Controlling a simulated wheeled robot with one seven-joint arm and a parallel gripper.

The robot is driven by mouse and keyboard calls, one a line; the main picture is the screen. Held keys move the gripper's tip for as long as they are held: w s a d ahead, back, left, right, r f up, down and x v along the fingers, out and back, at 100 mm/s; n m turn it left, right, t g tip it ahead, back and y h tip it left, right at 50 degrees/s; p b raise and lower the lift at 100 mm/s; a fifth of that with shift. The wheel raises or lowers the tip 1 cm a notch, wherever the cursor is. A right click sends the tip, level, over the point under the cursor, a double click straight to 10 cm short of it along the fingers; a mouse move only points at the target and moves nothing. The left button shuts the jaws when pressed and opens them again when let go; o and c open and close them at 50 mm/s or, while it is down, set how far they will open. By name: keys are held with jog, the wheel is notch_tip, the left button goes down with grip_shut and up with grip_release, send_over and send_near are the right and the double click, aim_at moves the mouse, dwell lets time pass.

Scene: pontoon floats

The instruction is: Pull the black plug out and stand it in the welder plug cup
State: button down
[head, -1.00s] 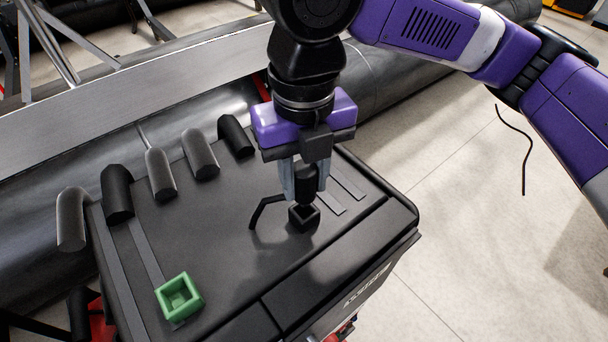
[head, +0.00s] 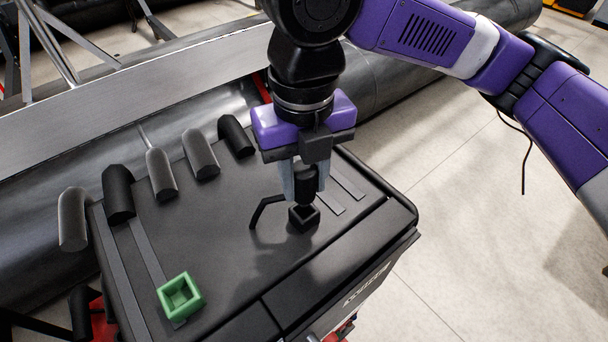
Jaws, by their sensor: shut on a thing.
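The black plug (head: 306,185) is upright, with its lower end at the small black square socket (head: 304,217) on top of the black case. Whether its tip is still inside the socket I cannot tell. My gripper (head: 306,182) points down and is shut on the plug, one grey finger on each side. A bent black cable (head: 264,210) runs from near the plug down to the case top on the left. A green square open cup (head: 181,296), which looks empty, stands at the front left of the case top; it may be the welder plug cup.
The black case top (head: 225,240) is clear between socket and green cup. Several rounded black and grey handle-like pieces (head: 201,155) line its back and left edge. A large grey cylinder (head: 400,85) and a metal beam (head: 130,100) lie behind. Pale floor (head: 470,240) is to the right.

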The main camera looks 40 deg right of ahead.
aim_at(305, 169)
jog(key=shift+f+b, duration=1.45)
jog(key=shift+f, duration=0.5)
jog(key=c, duration=0.9)
grip_release()
jog(key=shift+c, duration=0.2)
notch_tip(305, 169, up, 8)
jog(key=shift+f, duration=0.1)
jog(key=shift+s, duration=0.1)
